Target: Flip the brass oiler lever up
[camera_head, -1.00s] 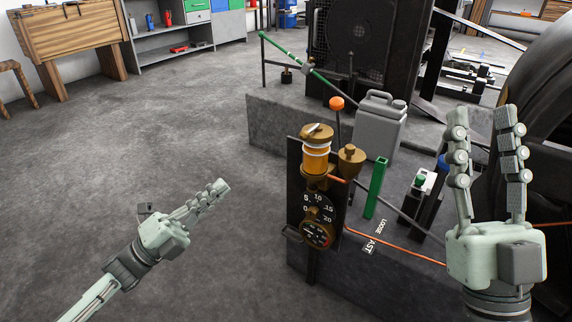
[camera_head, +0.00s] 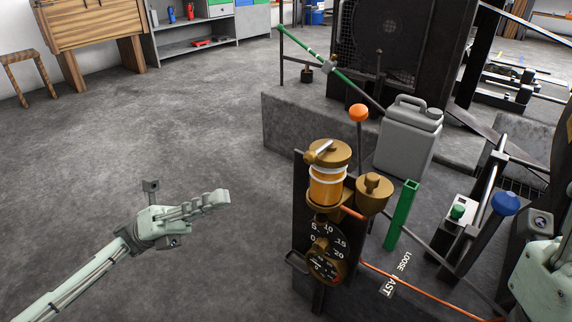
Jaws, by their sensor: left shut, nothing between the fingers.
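The brass oiler (camera_head: 327,183) has an amber glass reservoir under a brass cap, on a dark upright plate. Its small lever (camera_head: 321,149) lies low across the top of the cap, with a pale silvery arm and a brass end at the left. My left gripper (camera_head: 222,199) is shut and empty, left of the oiler and clear of it over the floor. My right gripper (camera_head: 545,280) shows only its palm at the right edge; its fingers are outside the picture.
Beside the oiler are a brass cup (camera_head: 372,194), an orange-knobbed lever (camera_head: 359,113), a dial (camera_head: 327,266) and a green bar (camera_head: 401,215). A grey jerrycan (camera_head: 408,140) stands behind. A blue-knobbed lever (camera_head: 505,203) is at right. Floor (camera_head: 200,120) at left is open.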

